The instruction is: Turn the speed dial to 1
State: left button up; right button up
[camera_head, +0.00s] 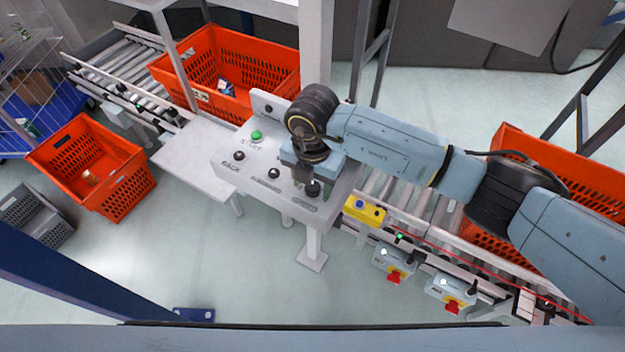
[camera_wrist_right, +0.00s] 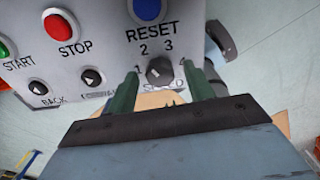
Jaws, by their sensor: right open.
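The speed dial (camera_wrist_right: 160,70) is a dark round knob on the grey control panel (camera_wrist_right: 100,75), with the numbers 1, 2, 3 and 4 around it. In the wrist view it sits between the two green fingers of my right gripper (camera_wrist_right: 161,75). The fingers are apart, one on each side of the dial; I cannot tell whether either touches it. The dial's exact pointing is too small to read. In the head view my right gripper (camera_head: 307,178) is over the right part of the panel (camera_head: 228,172). My left gripper is not in view.
The panel also has a green START button (camera_wrist_right: 4,50), a red STOP button (camera_wrist_right: 60,25), a blue RESET button (camera_wrist_right: 147,9) and two smaller knobs. Orange totes (camera_head: 225,70) and roller conveyors (camera_head: 135,70) stand around. Yellow and blue-grey boxes (camera_head: 365,210) line the right conveyor.

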jog(key=shift+c, duration=1)
jog(key=c, duration=0.8)
jog(key=shift+o, duration=0.2)
jog(key=n+b, duration=0.5)
jog(key=n, duration=0.1)
jog(key=shift+f+n, duration=0.15)
jog(key=shift+n, duration=0.15)
jog(key=n+b, duration=0.5)
jog(key=shift+n, duration=0.3)
jog(key=shift+r, duration=0.2)
